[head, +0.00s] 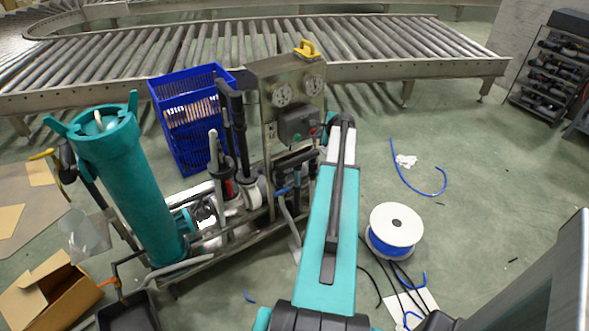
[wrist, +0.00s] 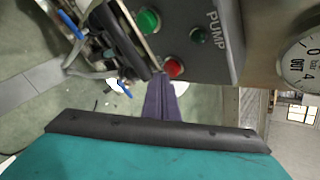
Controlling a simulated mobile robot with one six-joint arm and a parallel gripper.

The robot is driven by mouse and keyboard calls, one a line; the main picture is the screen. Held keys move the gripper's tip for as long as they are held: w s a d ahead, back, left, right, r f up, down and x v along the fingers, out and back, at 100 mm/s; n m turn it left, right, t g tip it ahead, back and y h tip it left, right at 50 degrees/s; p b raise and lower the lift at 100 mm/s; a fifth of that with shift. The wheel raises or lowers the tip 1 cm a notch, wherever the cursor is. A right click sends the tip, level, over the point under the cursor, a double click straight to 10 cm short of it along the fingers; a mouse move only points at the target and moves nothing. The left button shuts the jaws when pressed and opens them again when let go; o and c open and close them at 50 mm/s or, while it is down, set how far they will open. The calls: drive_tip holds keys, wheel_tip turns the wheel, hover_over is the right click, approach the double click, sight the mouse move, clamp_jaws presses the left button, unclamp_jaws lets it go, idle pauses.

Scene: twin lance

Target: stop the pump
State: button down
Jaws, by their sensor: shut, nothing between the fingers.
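The grey pump control box (head: 297,123) is mounted on the upright panel of the pump skid in the head view. In the wrist view the box, marked PUMP (wrist: 226,45), carries a bright green button (wrist: 148,20), a dark green round fitting (wrist: 198,34) and a red button (wrist: 173,67). My gripper (wrist: 162,77) is shut and empty, its dark fingertips close beside the red button, at its lower left in the picture. I cannot tell whether they touch it. In the head view my arm hides the fingers.
A gauge (wrist: 303,62) marked OUT is at the right of the wrist view. Pipes and blue-handled valves lie beside the box. A teal filter vessel (head: 143,185), a blue crate (head: 180,150) and a cable spool (head: 396,225) stand around; a roller conveyor (head: 400,70) runs behind.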

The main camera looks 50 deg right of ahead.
drive_tip(key=shift+s, duration=0.1)
drive_tip(key=shift+s+a, duration=0.3)
drive_tip(key=shift+s, duration=0.65)
drive_tip(key=shift+s+a, duration=0.35)
drive_tip(key=shift+s, duration=0.55)
drive_tip(key=shift+s+a, duration=0.3)
drive_tip(key=shift+s, duration=0.65)
